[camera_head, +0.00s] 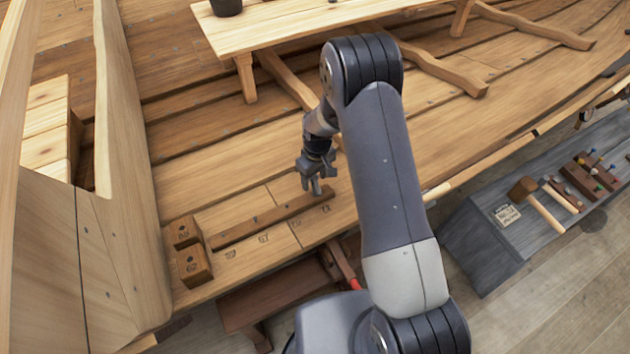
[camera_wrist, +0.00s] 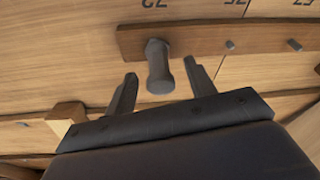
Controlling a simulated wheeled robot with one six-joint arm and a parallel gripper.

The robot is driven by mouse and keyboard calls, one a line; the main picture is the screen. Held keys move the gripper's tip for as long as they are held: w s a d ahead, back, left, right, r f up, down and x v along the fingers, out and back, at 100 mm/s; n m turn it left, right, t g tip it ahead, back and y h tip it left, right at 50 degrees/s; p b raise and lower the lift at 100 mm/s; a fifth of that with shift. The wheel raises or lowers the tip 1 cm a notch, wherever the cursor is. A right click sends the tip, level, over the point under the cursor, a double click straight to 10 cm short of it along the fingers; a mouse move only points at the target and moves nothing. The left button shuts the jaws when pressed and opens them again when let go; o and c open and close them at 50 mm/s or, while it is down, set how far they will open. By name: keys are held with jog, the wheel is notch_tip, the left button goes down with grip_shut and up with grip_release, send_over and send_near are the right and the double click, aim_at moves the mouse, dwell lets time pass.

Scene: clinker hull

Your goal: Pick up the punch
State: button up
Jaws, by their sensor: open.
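The punch (camera_wrist: 158,72) is a dark grey, round-headed metal pin. In the wrist view it stands at the near edge of a dark wooden strip (camera_wrist: 205,40) and points toward the camera. My gripper (camera_wrist: 161,74) is open, with one finger on each side of the punch and a visible gap on both sides. In the head view my gripper (camera_head: 316,187) is low over the right part of the same strip (camera_head: 250,224). The punch is hard to tell from the fingers there.
Two wooden blocks (camera_head: 194,265) with dark holes stand left of the strip. Numbers are marked on the plank (camera_head: 285,240) beside it. A raised bench (camera_head: 290,25) stands behind. A mallet (camera_head: 540,205) and other tools lie on a grey bench (camera_head: 480,240) at right.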

jog(key=shift+a+f, duration=0.1)
jog(key=shift+f, duration=1.15)
grip_shut()
